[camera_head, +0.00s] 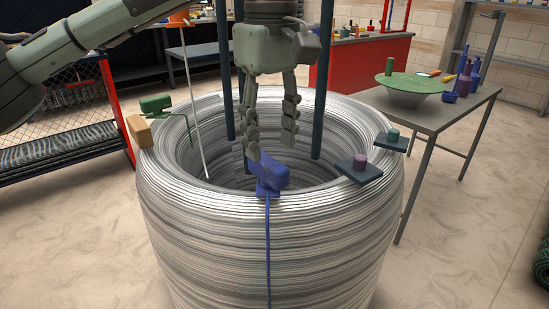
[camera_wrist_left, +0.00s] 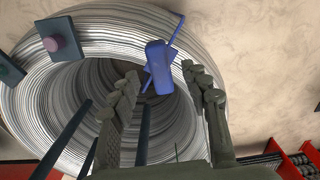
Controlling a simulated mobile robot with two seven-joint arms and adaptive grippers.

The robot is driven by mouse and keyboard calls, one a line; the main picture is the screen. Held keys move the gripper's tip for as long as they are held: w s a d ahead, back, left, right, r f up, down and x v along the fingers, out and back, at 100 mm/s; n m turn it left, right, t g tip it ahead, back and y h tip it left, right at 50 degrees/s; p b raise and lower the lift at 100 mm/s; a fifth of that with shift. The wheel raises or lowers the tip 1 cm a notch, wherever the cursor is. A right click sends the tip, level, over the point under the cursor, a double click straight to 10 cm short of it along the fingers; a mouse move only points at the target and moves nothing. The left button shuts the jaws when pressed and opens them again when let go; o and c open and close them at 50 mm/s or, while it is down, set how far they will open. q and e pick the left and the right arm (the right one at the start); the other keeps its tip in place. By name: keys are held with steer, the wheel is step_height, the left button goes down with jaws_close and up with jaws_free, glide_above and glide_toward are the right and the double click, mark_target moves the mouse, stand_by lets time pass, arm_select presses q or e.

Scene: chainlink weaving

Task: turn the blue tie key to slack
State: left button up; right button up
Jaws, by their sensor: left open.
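The blue tie key (camera_head: 270,174) sits on the near rim of the large coil of pale wire (camera_head: 215,205), with a thin blue rod running down the coil's outside. In the left wrist view the blue key (camera_wrist_left: 157,60) lies between and just beyond the fingertips. My left gripper (camera_head: 270,146) points down over the coil's opening, open and empty. Its fingers (camera_wrist_left: 161,77) appear apart from the key, though one fingertip overlaps it in the head view. The key's lower part is hidden. My right gripper is in neither view.
A green key (camera_head: 156,103) and an orange block (camera_head: 139,131) sit on the coil's left rim. Dark plates with a pink knob (camera_head: 360,160) and a green knob (camera_head: 393,134) are on its right. Dark posts (camera_head: 320,90) rise inside. A grey table (camera_head: 455,115) stands right.

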mark_target(272, 163)
arm_select(q)
step_height(272, 163, down, 5)
steer(key=shift+f, duration=0.1)
stand_by(0.3)
jaws_close()
